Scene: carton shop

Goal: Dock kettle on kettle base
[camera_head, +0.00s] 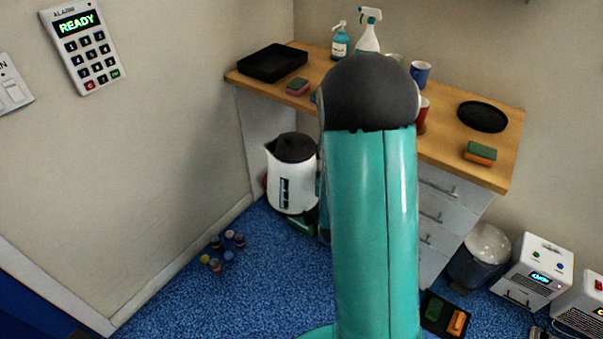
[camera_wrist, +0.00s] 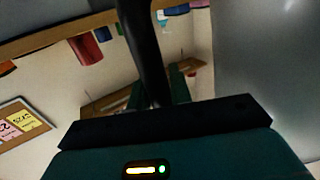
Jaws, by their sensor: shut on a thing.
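A white kettle (camera_head: 292,190) with a black lid and a dark window strip is held upright, in front of the counter's left part and below its top. My arm covers its right side. In the wrist view its pale grey body (camera_wrist: 262,65) fills the right, and its black handle (camera_wrist: 144,45) runs down to my gripper (camera_wrist: 158,92). My gripper is shut on the handle; in the head view it is mostly hidden. A flat round black disc (camera_head: 482,117), which looks like the kettle base, lies on the counter's right part with nothing on it.
The wooden counter (camera_head: 448,140) also bears a black tray (camera_head: 272,62), two sponges, spray bottles and mugs. An orange-green sponge (camera_head: 480,153) lies close in front of the disc. A bin (camera_head: 480,255) and white appliances stand right on the floor. Small round items (camera_head: 222,250) lie left.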

